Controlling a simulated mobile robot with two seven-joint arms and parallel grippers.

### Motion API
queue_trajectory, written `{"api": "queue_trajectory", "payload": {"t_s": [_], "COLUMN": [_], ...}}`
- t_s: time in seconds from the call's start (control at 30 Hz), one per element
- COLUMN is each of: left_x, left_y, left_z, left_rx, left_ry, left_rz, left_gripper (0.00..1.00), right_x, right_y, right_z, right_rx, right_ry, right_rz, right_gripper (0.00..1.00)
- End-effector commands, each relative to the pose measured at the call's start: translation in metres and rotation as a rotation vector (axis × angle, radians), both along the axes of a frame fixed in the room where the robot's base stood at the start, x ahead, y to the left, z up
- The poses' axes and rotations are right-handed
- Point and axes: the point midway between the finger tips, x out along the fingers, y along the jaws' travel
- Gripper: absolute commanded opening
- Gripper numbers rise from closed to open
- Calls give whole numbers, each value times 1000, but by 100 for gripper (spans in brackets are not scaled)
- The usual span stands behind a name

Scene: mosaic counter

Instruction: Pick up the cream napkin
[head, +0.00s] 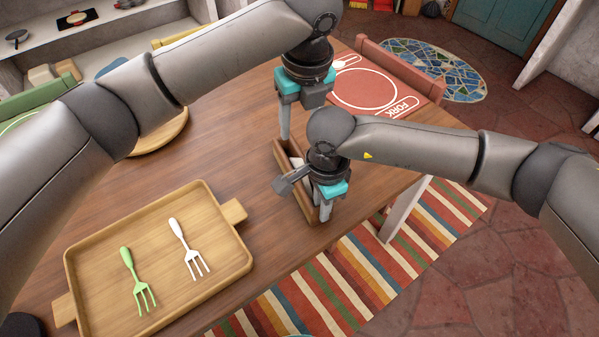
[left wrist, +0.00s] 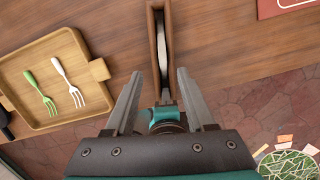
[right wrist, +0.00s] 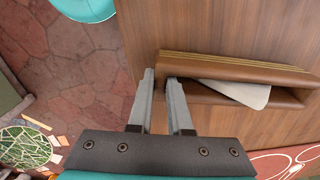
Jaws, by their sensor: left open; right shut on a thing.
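The cream napkin (right wrist: 232,93) stands inside a narrow brown wooden holder (right wrist: 230,66), with a pale corner sticking out in the right wrist view. In the left wrist view, the napkin (left wrist: 163,45) is a thin pale strip between the walls of the holder (left wrist: 154,30). In the head view the holder (head: 304,205) is partly hidden by my arms. My right gripper (head: 322,207) is shut on the near end of the holder, also seen in the right wrist view (right wrist: 161,82). My left gripper (left wrist: 160,74) is open and empty above the holder, its fingers apart on either side.
A wooden tray (head: 90,237) with a green fork (head: 133,280) and a white fork (head: 185,247) lies to the left. A red placemat (head: 415,115) is at the far right. The table's front edge is close to the holder, above a striped rug (head: 350,290).

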Motion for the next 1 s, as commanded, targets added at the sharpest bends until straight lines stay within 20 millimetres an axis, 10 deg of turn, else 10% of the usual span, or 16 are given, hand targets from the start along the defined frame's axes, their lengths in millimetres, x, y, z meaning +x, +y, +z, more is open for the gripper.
{"api": "queue_trajectory", "payload": {"t_s": [0.7, 1.0], "left_x": [8, 10], "left_y": [-1, 0], "left_z": [-96, -106], "left_rx": [-1, -3], "left_ry": [7, 3], "left_rz": [3, 2], "left_gripper": [55, 55], "right_x": [0, 0], "right_y": [0, 0], "right_z": [0, 0], "right_rx": [0, 1], "right_ry": [-1, -2], "right_rz": [1, 1], "right_gripper": [0, 0]}}
